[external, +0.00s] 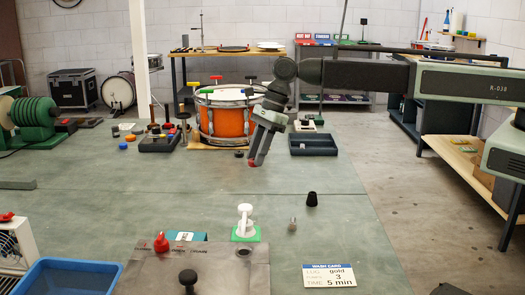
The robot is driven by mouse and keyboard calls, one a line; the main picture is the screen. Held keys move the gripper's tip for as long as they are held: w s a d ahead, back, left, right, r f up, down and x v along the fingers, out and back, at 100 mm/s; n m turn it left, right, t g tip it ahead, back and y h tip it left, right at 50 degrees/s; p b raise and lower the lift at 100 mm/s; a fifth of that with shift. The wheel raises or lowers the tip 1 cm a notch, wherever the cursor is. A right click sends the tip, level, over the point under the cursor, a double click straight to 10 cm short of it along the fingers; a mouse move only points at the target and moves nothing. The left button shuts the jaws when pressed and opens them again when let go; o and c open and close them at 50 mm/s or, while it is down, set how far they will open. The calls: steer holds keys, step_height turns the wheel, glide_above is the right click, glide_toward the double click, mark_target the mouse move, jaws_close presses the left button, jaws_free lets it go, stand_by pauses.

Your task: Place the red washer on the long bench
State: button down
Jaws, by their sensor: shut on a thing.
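My gripper (254,161) points down over the wide green surface, in front of the orange drum. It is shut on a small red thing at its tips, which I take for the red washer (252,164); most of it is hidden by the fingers. The wide green top (330,225) spreads below it, and a wood-topped bench (465,160) stands at the right. I cannot tell which is the long bench.
The orange drum (226,120) and a dark tray (313,144) stand behind my gripper. A black stopper (312,199), a white-handled tool on a green base (246,233) and a wash card (329,276) are nearer.

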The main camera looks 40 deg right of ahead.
steer(key=w+d+f+m+b, duration=0.1)
steer(key=w+d, duration=0.1)
steer(key=d, duration=0.3)
steer(key=w+d+f+m, duration=0.1)
steer(key=w+d, duration=0.2)
steer(key=d, duration=0.3)
steer(key=w+d+f+m+t+b, duration=0.1)
steer(key=w+d, duration=0.2)
steer(key=d, duration=0.2)
steer(key=shift+w+d+f+h+b, duration=0.15)
steer(key=shift+d+f+h+b, duration=0.1)
steer(key=shift+h+b, duration=0.1)
steer(key=b, duration=0.2)
glide_above(228, 160)
steer(key=d, duration=0.1)
steer(key=shift+s+d+f, duration=0.2)
steer(key=shift+s+f, duration=0.1)
steer(key=shift+f, duration=0.35)
step_height(228, 160, down, 4)
steer(key=b, duration=0.3)
steer(key=shift+r, duration=0.25)
steer(key=shift+f, duration=0.2)
steer(key=c, duration=1.1)
jaws_free()
